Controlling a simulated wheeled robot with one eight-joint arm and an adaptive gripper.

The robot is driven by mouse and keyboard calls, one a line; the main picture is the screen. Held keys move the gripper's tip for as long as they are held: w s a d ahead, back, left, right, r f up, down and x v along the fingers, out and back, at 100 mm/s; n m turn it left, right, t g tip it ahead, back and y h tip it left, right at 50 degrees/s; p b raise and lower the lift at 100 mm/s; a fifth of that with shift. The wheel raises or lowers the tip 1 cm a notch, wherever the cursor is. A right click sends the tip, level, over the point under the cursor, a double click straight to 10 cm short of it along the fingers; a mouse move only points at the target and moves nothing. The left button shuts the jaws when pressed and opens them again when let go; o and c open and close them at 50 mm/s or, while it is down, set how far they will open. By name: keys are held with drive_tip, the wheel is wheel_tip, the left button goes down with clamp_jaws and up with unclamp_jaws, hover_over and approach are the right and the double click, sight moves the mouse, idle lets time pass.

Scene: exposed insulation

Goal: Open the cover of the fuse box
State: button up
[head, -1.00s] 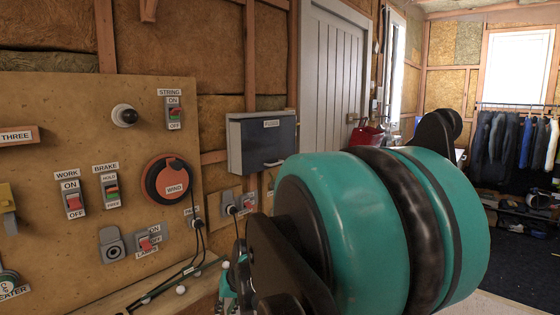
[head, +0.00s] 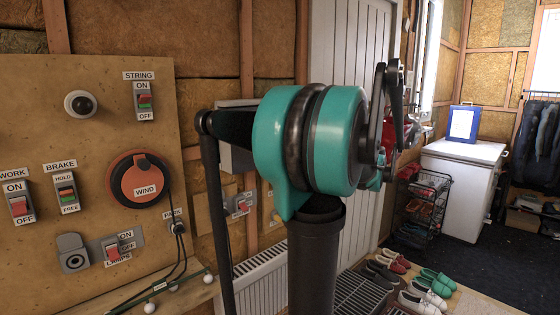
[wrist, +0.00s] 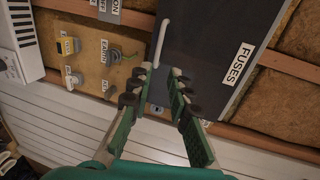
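The fuse box shows in the wrist view as a dark grey cover (wrist: 205,45) with a white FUSES label, tilted in the picture. A pale bar-shaped handle (wrist: 161,42) runs along its left edge. My gripper (wrist: 162,72) has teal and black fingers spread apart, with the tips near the lower end of the handle. I see nothing held between them, and I cannot tell whether they touch the handle. In the head view my arm hides most of the fuse box (head: 235,160); only parts of its edge show. The cover looks shut.
A switch board (head: 100,190) fills the left wall. Small sockets (head: 240,205) sit below the fuse box, above a white radiator (head: 262,285). A shoe rack (head: 425,215), several shoes (head: 430,285) and a white chest (head: 465,180) stand right. Dark floor between them is partly clear.

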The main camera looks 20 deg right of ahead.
drive_tip(key=x, duration=1.7)
drive_tip(key=shift+c, duration=0.6)
clamp_jaws()
